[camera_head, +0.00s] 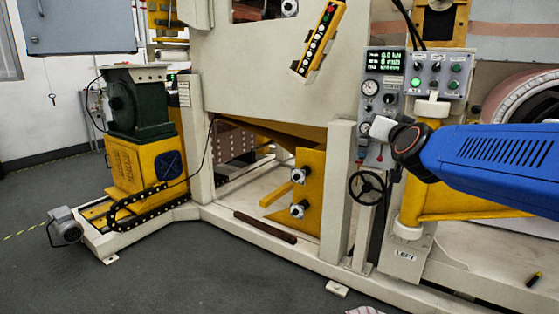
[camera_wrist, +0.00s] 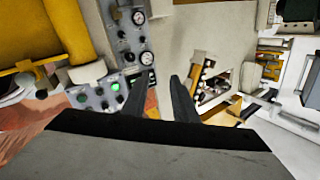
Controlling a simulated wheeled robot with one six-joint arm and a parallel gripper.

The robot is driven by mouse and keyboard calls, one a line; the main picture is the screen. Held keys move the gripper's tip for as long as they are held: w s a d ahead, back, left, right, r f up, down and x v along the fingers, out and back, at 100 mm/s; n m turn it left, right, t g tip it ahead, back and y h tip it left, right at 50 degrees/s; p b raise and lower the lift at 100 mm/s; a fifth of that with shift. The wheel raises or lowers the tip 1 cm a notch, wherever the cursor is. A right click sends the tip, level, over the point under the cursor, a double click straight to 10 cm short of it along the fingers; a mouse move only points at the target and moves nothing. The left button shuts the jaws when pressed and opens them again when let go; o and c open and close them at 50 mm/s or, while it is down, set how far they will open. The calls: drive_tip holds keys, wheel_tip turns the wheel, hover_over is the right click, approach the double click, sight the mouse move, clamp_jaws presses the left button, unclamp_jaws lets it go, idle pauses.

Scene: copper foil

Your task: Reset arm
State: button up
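My gripper (camera_wrist: 158,76) shows in the wrist view as two dark fingers standing apart, with nothing between them. The fingers point toward the machine's control area. In the head view my blue arm (camera_head: 492,160) reaches in from the right. Its dark and white end lies in front of the lower part of the gauge panel (camera_head: 383,68). I cannot make out the fingers in the head view.
A button box (camera_head: 437,76) with green lights sits beside the gauge panel; it also shows in the wrist view (camera_wrist: 100,95). A black handwheel (camera_head: 367,188) is below. A yellow pendant (camera_head: 318,40) hangs left. Grey floor at left front is open.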

drive_tip(key=s+a+f+n+g+y, duration=0.2)
drive_tip(key=s+f+g, duration=0.1)
drive_tip(key=s+f, duration=0.55)
drive_tip(key=s+a+f+n+g+y, duration=0.2)
drive_tip(key=s+f+g, duration=0.2)
drive_tip(key=s+f, duration=0.45)
drive_tip(key=s+d+f+g+h, duration=0.1)
drive_tip(key=s+d+f+g, duration=0.1)
drive_tip(key=s+f, duration=0.5)
drive_tip(key=s+d+f+g+h, duration=0.1)
drive_tip(key=s+d+f+g, duration=0.1)
drive_tip(key=s+f+g, duration=0.2)
drive_tip(key=s+f, duration=0.3)
drive_tip(key=s, duration=0.4)
drive_tip(key=shift+s+d+f+n, duration=0.2)
drive_tip(key=shift+d+f+n, duration=0.1)
drive_tip(key=shift+d+f, duration=0.1)
